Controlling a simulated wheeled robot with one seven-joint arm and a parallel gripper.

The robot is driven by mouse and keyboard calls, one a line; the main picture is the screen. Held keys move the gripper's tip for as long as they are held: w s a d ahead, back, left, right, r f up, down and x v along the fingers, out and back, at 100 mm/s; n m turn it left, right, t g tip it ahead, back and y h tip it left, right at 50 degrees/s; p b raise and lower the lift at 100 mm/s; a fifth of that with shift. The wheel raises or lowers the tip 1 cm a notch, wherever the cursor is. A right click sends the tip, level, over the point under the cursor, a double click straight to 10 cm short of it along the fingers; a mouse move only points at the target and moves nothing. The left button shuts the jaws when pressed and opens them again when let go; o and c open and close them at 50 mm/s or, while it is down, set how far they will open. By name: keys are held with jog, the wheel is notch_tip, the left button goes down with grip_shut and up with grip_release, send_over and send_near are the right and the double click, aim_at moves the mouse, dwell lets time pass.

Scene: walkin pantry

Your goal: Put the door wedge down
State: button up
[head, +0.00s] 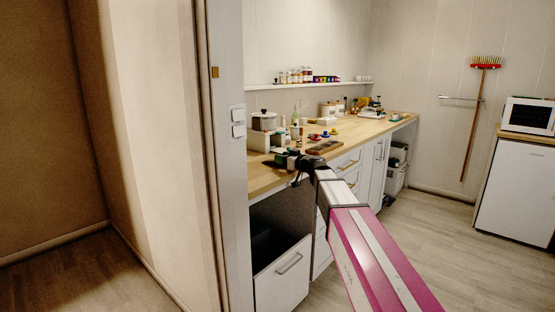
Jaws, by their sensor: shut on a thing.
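My arm reaches forward from the lower right of the head view. My gripper (288,159) is dark and small in the picture, above the near left part of the wooden counter (262,182). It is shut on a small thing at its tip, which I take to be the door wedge. The wedge's shape is too small and too covered by the dark gripper to make out. I cannot tell whether it touches the counter or hangs above it.
A pot (264,121), a brown board (324,147) and several jars and cups crowd the counter. Below it, a drawer (284,273) stands open. A door frame (226,150) is close on the left. Floor (440,230) is clear at right.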

jog(key=shift+w+a, duration=0.15)
jog(key=shift+w, duration=0.05)
jog(key=shift+f, duration=0.15)
jog(key=o, duration=1)
jog(key=shift+o, duration=0.2)
